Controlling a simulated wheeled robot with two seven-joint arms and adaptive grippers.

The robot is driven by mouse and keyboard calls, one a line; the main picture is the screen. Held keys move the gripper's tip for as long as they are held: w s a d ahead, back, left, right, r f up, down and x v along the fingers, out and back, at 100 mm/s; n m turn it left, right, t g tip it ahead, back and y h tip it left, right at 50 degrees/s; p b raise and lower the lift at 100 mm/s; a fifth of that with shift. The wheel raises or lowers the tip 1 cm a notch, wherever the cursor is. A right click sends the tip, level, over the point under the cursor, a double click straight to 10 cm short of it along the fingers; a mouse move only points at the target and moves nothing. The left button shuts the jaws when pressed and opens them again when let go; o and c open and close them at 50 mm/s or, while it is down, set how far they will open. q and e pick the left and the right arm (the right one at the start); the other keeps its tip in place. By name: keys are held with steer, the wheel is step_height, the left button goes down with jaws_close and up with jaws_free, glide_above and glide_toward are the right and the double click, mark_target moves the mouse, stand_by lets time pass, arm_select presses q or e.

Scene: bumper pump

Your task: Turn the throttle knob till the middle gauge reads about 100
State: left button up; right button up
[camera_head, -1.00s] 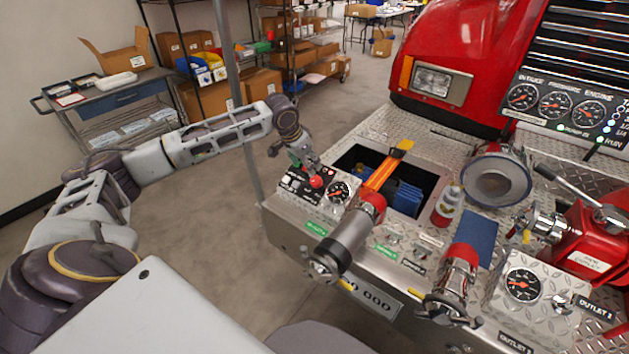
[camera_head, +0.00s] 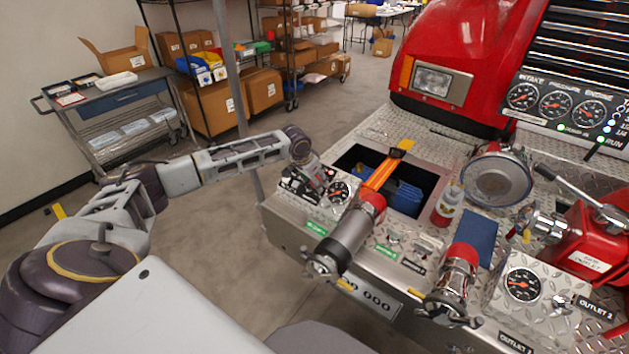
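The gauge panel (camera_head: 535,123) at the upper right carries three round dials. The middle gauge (camera_head: 556,105) is in plain view, but its numbers are too small to read. My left arm reaches in from the left to a small control panel (camera_head: 318,209) on the truck's bumper deck. My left gripper (camera_head: 324,180) is over this panel, just left of its small gauge (camera_head: 340,192). The gripper hides the spot where a red knob stood in view before. I cannot tell whether its fingers touch or hold the knob. My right gripper is not in view.
Right of the small panel lie an open well (camera_head: 408,187) with an orange strap (camera_head: 387,172) and a capped pipe fitting (camera_head: 352,232). A steel pole (camera_head: 232,65) stands behind my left arm. Shelves and a cart (camera_head: 115,115) are farther back, with clear floor between.

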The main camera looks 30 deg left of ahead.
arm_select(q)
steer(key=shift+f, duration=0.1)
steer(key=c, duration=1)
